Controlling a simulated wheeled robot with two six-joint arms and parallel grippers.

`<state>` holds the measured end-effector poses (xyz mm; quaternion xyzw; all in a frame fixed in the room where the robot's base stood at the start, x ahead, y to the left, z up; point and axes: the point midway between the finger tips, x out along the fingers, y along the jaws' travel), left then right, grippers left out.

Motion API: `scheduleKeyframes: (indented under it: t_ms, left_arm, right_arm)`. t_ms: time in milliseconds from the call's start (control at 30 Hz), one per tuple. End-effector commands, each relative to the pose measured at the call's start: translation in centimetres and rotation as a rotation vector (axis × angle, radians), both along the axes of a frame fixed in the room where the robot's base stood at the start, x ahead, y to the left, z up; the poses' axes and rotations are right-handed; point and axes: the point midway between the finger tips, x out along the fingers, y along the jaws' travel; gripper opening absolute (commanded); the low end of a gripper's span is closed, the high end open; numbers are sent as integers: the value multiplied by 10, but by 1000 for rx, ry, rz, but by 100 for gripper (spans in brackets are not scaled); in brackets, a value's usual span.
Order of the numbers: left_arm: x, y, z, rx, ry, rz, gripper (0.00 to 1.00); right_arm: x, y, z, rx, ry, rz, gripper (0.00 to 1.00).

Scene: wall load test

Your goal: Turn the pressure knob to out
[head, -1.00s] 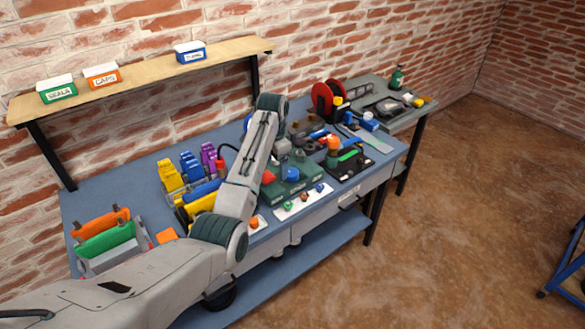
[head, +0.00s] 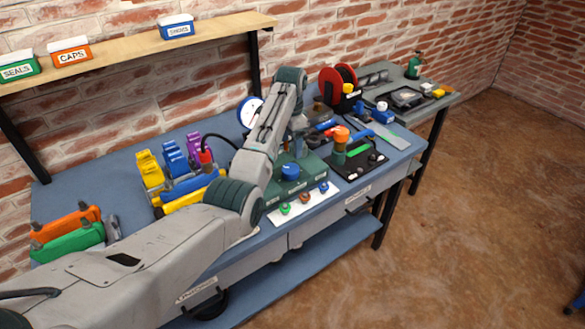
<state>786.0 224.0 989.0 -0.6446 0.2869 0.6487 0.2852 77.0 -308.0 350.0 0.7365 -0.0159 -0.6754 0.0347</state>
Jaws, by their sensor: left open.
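A blue knob (head: 290,171) sits on top of a dark green block (head: 313,170) on the blue workbench. Which setting it points to is too small to read. A round white gauge with a blue rim (head: 250,112) stands behind, partly covered by my left arm. My left arm comes in from the lower left, bends up and then down over the bench. My left gripper (head: 297,147) hangs just above and behind the blue knob, partly hidden by the forearm. It is open, and no object shows in it. My right gripper is out of view.
A black tray with an orange-capped green cylinder (head: 341,139) is to the right. Yellow, blue and purple parts (head: 173,163) stand left of my arm. A red reel (head: 340,82) stands behind.

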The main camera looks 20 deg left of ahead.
Motion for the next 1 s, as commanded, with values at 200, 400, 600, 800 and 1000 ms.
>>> scheduleKeyframes:
  t_ms: [200,400,600,800,1000]
  left_arm:
    - [-1,0,-35,0,4,0,73]
    - [-2,0,-72,0,3,1,73]
    - [-1,0,-94,1,1,1,73]
    - [-1,0,-100,0,0,1,73]
    - [-1,0,-100,0,0,1,66]
  right_arm:
    - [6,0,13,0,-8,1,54]
    - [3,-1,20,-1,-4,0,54]
    - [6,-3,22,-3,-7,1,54]
    - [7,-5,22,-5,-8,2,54]
    - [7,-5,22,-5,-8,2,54]
